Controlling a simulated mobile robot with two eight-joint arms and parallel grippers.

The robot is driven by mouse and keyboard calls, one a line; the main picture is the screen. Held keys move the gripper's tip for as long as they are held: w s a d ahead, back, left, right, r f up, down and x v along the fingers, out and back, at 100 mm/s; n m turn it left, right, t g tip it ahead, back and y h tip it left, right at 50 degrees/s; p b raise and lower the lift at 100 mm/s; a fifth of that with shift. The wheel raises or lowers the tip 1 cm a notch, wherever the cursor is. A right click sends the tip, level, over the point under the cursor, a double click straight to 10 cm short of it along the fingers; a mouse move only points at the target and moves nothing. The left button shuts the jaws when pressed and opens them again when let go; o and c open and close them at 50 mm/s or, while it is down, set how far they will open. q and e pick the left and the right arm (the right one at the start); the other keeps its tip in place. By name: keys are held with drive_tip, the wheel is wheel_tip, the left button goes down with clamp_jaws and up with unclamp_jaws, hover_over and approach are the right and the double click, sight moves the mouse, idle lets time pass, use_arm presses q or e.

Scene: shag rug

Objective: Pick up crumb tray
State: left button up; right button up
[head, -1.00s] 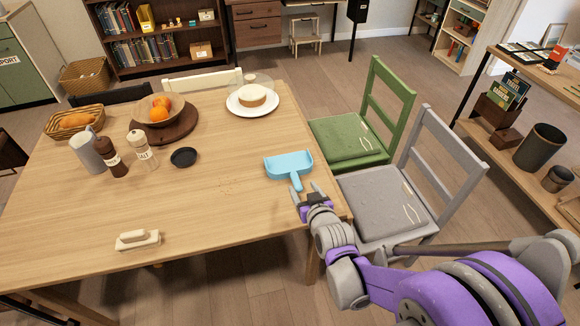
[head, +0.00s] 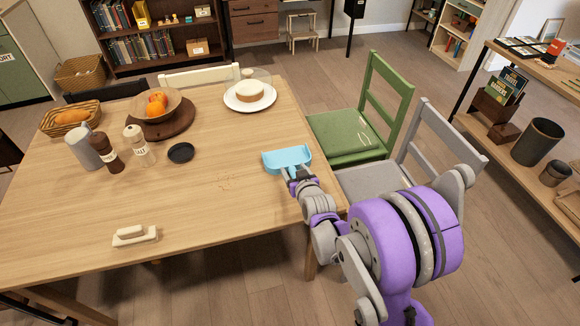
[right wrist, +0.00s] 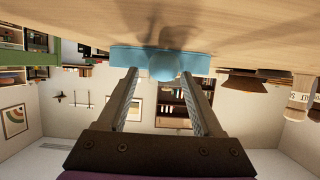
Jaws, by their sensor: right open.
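The crumb tray is a light blue dustpan-like scoop (head: 287,158) lying on the wooden table (head: 225,215) near its right edge. My right gripper (head: 296,174) is at its near side, over the handle, which it mostly hides in the head view. In the right wrist view, which is upside down, the blue tray (right wrist: 210,63) spans the top and its rounded handle end (right wrist: 163,66) lies between the tips of the open fingers (right wrist: 163,90). I cannot tell whether the fingers touch it. My left gripper is not in view.
A cream-handled brush or block (head: 135,235) lies at the table's near left. A plate with a cake (head: 249,95), a small black dish (head: 181,152), a salt mill (head: 138,145) and a fruit bowl (head: 157,103) stand farther back. Green (head: 347,137) and grey (head: 372,178) chairs flank the right edge.

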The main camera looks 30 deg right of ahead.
clamp_jaws()
idle(1.4)
